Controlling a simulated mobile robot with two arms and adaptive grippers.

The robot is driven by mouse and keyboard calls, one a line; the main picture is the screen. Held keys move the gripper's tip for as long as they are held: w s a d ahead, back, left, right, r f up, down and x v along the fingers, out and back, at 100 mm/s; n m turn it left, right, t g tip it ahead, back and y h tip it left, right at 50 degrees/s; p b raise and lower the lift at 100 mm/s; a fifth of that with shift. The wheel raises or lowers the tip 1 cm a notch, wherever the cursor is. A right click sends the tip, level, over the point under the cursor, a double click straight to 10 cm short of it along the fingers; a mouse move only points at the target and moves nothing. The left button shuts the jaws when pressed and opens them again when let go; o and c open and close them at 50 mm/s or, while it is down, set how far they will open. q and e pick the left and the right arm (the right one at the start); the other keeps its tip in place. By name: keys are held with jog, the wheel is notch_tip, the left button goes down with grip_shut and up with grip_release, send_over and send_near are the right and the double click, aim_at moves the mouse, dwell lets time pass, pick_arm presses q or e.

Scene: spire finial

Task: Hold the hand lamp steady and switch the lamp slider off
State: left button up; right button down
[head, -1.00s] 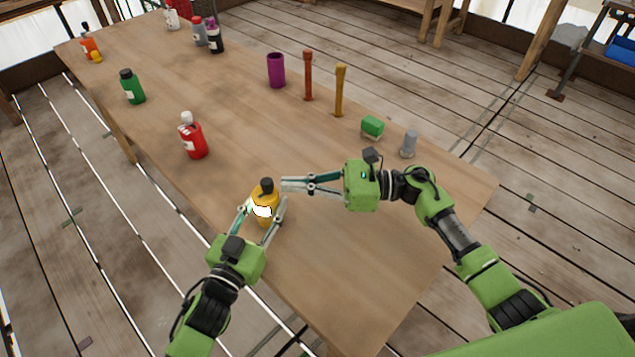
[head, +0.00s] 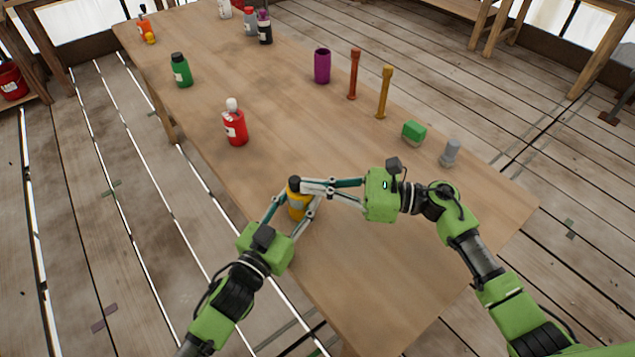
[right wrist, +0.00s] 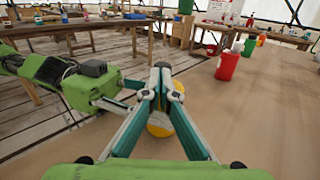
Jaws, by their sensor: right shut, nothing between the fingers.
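The hand lamp (head: 297,206) is a yellow cylinder with a dark top, upright near the table's left edge. It also shows in the right wrist view (right wrist: 160,124), mostly hidden behind my right fingers. My left gripper (head: 292,202) has a finger on each side of the lamp's body and is shut on it. My right gripper (head: 304,187) is shut and empty. Its fingertips are at the lamp's upper part, just below the dark top; I cannot tell whether they touch it. They meet in the right wrist view (right wrist: 155,80). The slider is hidden.
A red bottle (head: 235,126) and a green bottle (head: 181,71) stand farther up the wooden table (head: 380,280). A purple cup (head: 322,66), a red post (head: 354,75), a yellow post (head: 384,92), a green block (head: 414,132) and a grey piece (head: 450,153) stand along the right side.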

jog(key=v, duration=1.4)
pick_arm(q)
jog(key=o, duration=1.3)
jog(key=shift+s, duration=0.1)
